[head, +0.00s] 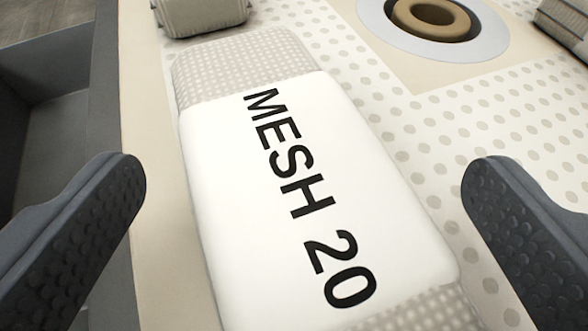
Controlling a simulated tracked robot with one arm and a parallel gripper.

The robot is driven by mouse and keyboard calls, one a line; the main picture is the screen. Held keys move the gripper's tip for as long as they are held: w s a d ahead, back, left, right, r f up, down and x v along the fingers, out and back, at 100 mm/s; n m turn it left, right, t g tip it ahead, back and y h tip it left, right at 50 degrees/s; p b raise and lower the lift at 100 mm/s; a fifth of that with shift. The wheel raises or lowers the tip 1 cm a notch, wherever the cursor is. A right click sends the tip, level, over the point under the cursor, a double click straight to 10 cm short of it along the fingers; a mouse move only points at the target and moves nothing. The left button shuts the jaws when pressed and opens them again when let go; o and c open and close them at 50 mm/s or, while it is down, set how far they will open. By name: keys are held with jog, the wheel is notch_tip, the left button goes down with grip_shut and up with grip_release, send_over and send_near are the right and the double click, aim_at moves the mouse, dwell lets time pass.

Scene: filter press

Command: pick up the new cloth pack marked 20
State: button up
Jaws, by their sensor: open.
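The cloth pack marked "MESH 20" (235,170) lies flat in the middle of the head view. It has a wide white band with black letters, and dotted beige cloth shows at its far and near ends. Its near end runs out of the bottom of the picture. My gripper (305,185) is open and empty. Its two dark, studded fingers stand left and right of the pack, with a visible gap on each side. Whether the fingertips are level with the pack or above it, I cannot tell.
The pack lies on a pale cloth with grey dots (430,130). A brown ring on a grey disc (431,18) is at the top right. A beige rolled object (200,15) sits just beyond the pack. A dark grey bin (55,140) is at the left edge.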

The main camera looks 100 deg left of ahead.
jog(key=c, duration=1.1)
jog(key=shift+c, duration=0.2)
